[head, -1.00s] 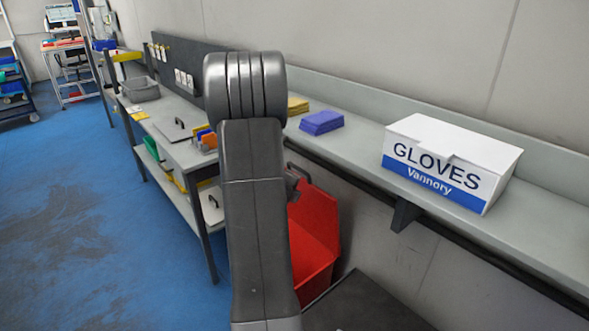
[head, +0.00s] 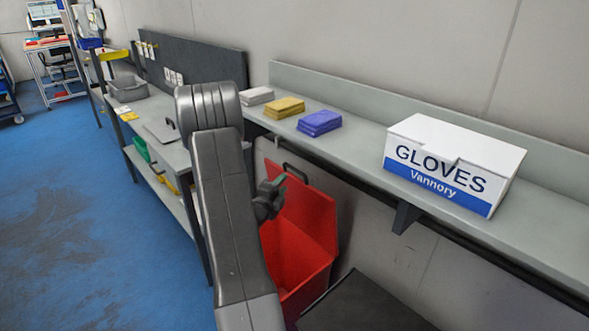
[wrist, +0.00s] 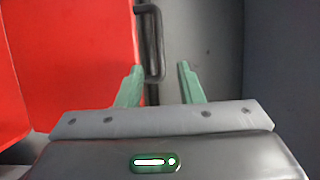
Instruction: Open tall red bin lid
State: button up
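The tall red bin (head: 291,265) stands below the wall shelf, partly hidden by my arm. Its red lid (head: 308,212) stands raised on the wall side, with a black handle (head: 294,171) at its upper edge. My gripper (head: 268,198) is in front of the lid, just below and left of the handle in the head view. In the wrist view my gripper (wrist: 160,67) has its green fingers spread apart and empty. The black handle (wrist: 153,42) is beyond the fingertips, nearer the left finger, and the red lid or bin (wrist: 68,65) fills the left side.
A gloves box (head: 452,165) and several folded cloths, one blue (head: 320,122), lie on the wall shelf (head: 365,135). A workbench (head: 160,108) stands to the left. A dark surface (head: 362,305) is at the lower right. The blue floor (head: 75,190) is clear on the left.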

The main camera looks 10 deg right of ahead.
aim_at(295, 170)
jog(key=p+x, duration=0.2)
jog(key=x, duration=0.8)
jog(key=shift+w+d, duration=0.1)
jog(key=shift+w, duration=0.05)
grip_shut()
